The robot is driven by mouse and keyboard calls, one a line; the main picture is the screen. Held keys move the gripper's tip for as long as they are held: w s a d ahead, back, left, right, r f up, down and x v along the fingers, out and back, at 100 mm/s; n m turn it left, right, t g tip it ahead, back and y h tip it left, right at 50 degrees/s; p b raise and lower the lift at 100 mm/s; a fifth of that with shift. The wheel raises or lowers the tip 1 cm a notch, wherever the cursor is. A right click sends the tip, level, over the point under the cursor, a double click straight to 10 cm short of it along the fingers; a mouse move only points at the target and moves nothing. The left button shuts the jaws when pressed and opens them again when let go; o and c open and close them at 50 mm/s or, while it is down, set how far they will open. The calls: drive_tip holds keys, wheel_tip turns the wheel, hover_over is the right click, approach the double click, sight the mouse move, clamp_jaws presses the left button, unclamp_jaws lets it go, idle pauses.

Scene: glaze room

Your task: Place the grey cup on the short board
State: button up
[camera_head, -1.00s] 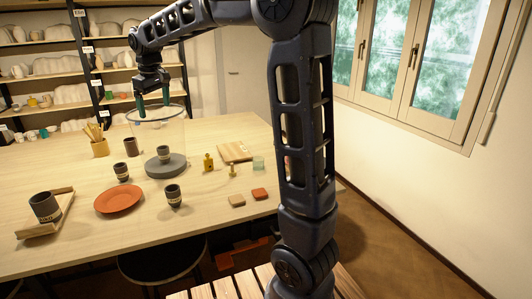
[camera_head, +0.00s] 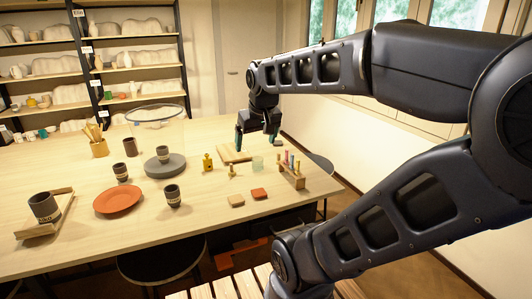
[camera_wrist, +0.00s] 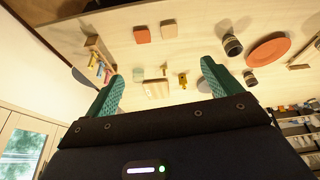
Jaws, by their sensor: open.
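Several dark grey cups with pale bands stand in the head view. One cup (camera_head: 43,207) is on a wooden board with raised strips (camera_head: 60,218) at the left. One cup (camera_head: 121,172) is behind the orange plate, another (camera_head: 172,196) right of it. A flat wooden board (camera_head: 232,156) lies at the table's far right; I cannot tell which board is called short. My gripper (camera_head: 258,128) is open and empty above that flat board, which also shows in the wrist view (camera_wrist: 156,89).
A brown cup (camera_head: 130,147) and tool pot (camera_head: 99,148) are at the back left.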

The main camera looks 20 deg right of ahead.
drive_tip(key=shift+m, duration=0.5)
drive_tip(key=s+f, duration=0.1)
drive_tip(key=s+d+f, duration=0.1)
drive_tip(key=s, duration=0.1)
drive_tip(key=shift+s+d+f, duration=0.3)
drive_tip(key=shift+d+f, duration=0.05)
drive_tip(key=shift+f, duration=0.05)
